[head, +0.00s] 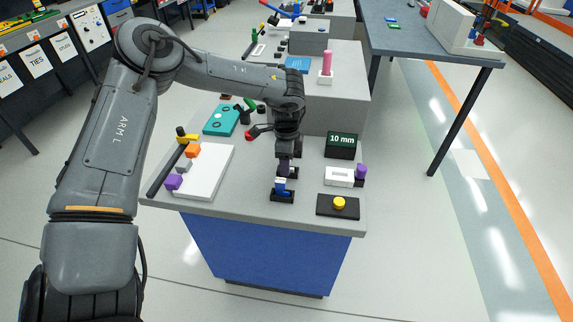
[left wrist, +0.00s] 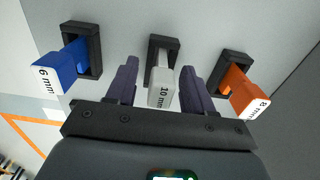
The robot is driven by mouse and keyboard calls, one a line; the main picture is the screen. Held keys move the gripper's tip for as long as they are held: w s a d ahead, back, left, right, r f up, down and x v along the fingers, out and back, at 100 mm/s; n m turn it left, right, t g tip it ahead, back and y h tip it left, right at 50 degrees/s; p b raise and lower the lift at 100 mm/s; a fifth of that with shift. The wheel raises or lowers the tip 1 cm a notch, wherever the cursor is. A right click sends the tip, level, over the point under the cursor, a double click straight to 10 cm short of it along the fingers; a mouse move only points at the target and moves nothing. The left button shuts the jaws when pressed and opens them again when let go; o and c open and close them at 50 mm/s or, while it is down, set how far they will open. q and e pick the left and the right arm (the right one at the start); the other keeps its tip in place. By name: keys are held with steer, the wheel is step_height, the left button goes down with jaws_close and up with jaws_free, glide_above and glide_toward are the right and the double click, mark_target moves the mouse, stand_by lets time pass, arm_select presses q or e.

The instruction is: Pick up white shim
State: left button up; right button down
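My left gripper (left wrist: 160,66) is open, with one dark finger on each side of the shim and gaps visible between. A blue shim marked 6 mm (left wrist: 65,66) is in the holder to the left, and an orange shim marked 8 mm (left wrist: 243,92) in the holder to the right. In the head view my left gripper (head: 286,170) points down over the holders and hides the white shim; the blue shim (head: 280,185) shows in front. My right gripper is not in view.
A dark box displaying 10 mm (head: 341,140) stands right of my gripper. Nearby are a white block (head: 339,177) and a black base with a yellow button (head: 338,203). A white plate (head: 217,165) with coloured blocks lies left. A grey raised block (head: 345,80) stands behind.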

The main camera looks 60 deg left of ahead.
arm_select(q)
jaws_close()
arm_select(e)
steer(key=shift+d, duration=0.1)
arm_select(q)
steer(key=shift+r, duration=0.1)
